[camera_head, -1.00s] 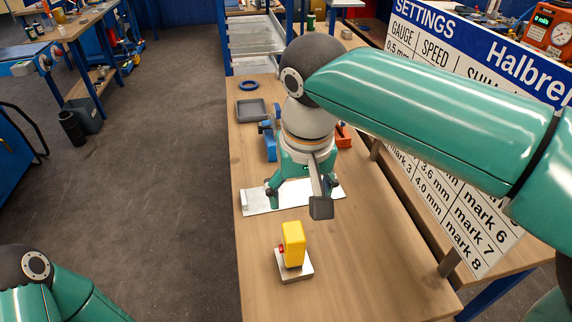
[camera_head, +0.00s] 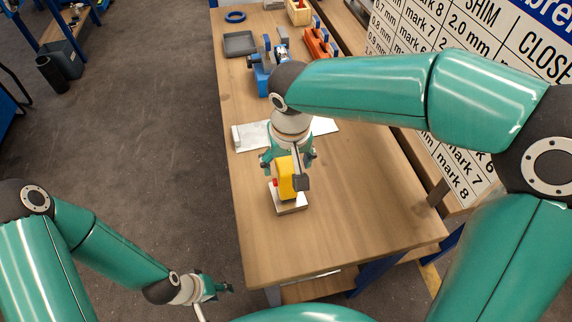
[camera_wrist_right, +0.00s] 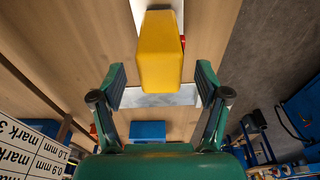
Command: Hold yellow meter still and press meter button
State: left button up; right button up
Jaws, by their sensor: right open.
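The yellow meter (camera_head: 285,181) stands upright on a small light metal base (camera_head: 291,205) on the wooden bench. Its red button (camera_head: 274,183) faces left in the head view and shows at the meter's right side in the right wrist view (camera_wrist_right: 183,41). My right gripper (camera_head: 288,163) is open, right behind the meter. In the right wrist view the yellow meter (camera_wrist_right: 160,55) lies in line with the gap between the two fingers, with no clear contact. My left gripper (camera_head: 217,288) is off the bench's front left, away from the meter; its jaw opening is unclear.
A white plate (camera_head: 253,135) lies behind the meter on the bench (camera_head: 350,215). A blue vise-like device (camera_head: 263,75), a grey tray (camera_head: 239,44) and a blue ring (camera_head: 235,16) are further back. A settings board (camera_head: 445,75) stands along the right. The bench front is clear.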

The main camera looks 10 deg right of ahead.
pick_arm(q)
jog(key=shift+r, duration=0.1)
pick_arm(e)
jog(key=shift+w+f, duration=0.15)
jog(key=shift+f, duration=1)
jog(key=c, duration=1.4)
pick_arm(q)
grip_shut()
